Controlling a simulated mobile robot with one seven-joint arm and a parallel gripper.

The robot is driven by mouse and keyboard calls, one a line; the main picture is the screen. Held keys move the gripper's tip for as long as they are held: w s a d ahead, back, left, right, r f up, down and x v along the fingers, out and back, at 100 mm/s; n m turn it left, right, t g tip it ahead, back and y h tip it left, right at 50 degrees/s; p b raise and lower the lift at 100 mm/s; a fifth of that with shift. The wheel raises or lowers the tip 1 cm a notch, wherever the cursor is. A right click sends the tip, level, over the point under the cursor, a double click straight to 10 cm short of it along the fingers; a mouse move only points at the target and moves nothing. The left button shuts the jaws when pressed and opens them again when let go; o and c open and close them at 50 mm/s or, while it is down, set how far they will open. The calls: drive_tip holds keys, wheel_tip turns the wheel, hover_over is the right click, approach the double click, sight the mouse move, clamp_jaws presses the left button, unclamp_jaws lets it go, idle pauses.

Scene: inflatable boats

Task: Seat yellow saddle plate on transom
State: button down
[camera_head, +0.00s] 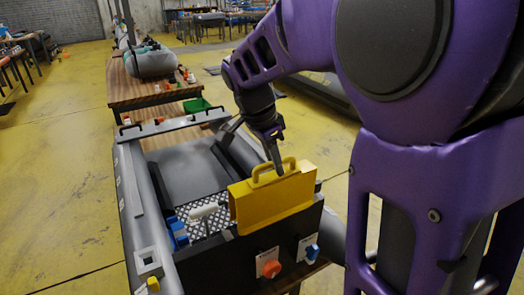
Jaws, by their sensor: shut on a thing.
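The yellow saddle plate (274,201) is a folded yellow piece with a loop handle on top. My gripper (276,165) is shut on its handle from above. The plate is upright over the dark transom (228,262) at the near end of a grey inflatable boat (180,167). Its front face overlaps the right half of the transom's top edge in the picture. I cannot tell whether it rests on the transom or hangs just above it. The plate hides part of the transom's top edge.
An orange knob (271,268) and a blue knob (312,251) are on the transom's near face. Blue parts (176,232) and a white item (204,211) lie inside the boat, left of the plate.

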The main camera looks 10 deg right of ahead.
sight(273, 204)
drive_tip(key=shift+f+b, duration=3.95)
drive_tip(key=shift+f, duration=1)
drive_tip(key=shift+f+b, duration=0.45)
drive_tip(key=shift+f, duration=0.95)
drive_tip(key=c, duration=0.7)
unclamp_jaws()
